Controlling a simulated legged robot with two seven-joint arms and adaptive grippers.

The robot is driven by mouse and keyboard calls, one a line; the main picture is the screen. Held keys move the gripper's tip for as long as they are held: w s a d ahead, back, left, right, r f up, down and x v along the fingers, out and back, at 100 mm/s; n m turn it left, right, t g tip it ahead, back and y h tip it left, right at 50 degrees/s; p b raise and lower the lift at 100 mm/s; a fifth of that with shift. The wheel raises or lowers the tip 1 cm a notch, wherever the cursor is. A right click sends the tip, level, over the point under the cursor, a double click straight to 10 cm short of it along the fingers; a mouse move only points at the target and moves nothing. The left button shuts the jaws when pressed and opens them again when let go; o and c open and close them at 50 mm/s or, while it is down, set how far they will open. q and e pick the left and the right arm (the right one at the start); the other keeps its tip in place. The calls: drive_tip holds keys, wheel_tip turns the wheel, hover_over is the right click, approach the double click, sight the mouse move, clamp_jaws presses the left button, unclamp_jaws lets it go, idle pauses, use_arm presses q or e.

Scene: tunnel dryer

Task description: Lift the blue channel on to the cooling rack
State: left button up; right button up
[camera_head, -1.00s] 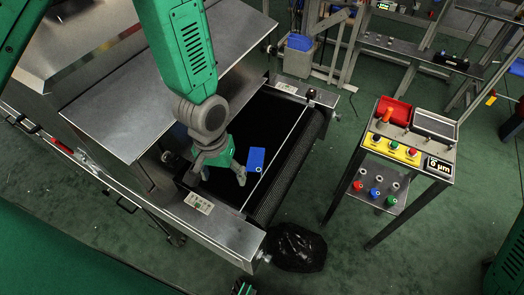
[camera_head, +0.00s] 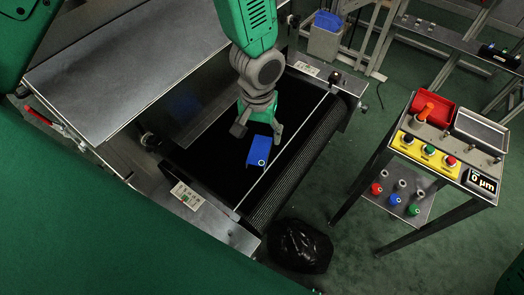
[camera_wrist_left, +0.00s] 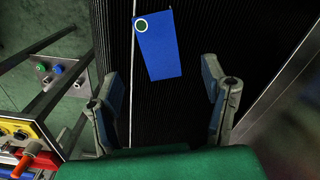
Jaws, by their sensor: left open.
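The blue channel (camera_head: 259,151) lies on the black dryer belt (camera_head: 215,155), with a pale ring at one end. In the left wrist view the blue channel (camera_wrist_left: 158,50) shows its ringed end farther from my gripper. My left gripper (camera_head: 259,130) is open above the belt at the channel's back end, with one finger to each side. In the left wrist view my left gripper (camera_wrist_left: 160,75) has its fingers spread wide and empty, the channel lying just ahead of them. My right gripper is not in view. I cannot tell which frame is the cooling rack.
A metal stand (camera_head: 445,180) at right carries a red tray (camera_head: 432,108), a yellow button panel (camera_head: 428,153) and coloured knobs below. A black bag (camera_head: 300,245) lies on the floor by the belt end. A grey bin (camera_head: 325,40) and metal frames stand behind.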

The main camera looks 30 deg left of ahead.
sight(260, 149)
use_arm(q)
drive_tip(key=f, duration=0.4)
drive_tip(key=shift+w+a, duration=0.1)
drive_tip(key=shift+a, duration=0.2)
drive_tip(key=shift+w+d+f, duration=0.1)
drive_tip(key=shift+d+f, duration=0.1)
drive_tip(key=shift+f, duration=0.95)
drive_tip(key=shift+d+f, duration=0.2)
drive_tip(key=shift+f, duration=0.95)
drive_tip(key=shift+a, duration=0.1)
drive_tip(key=c, duration=1.5)
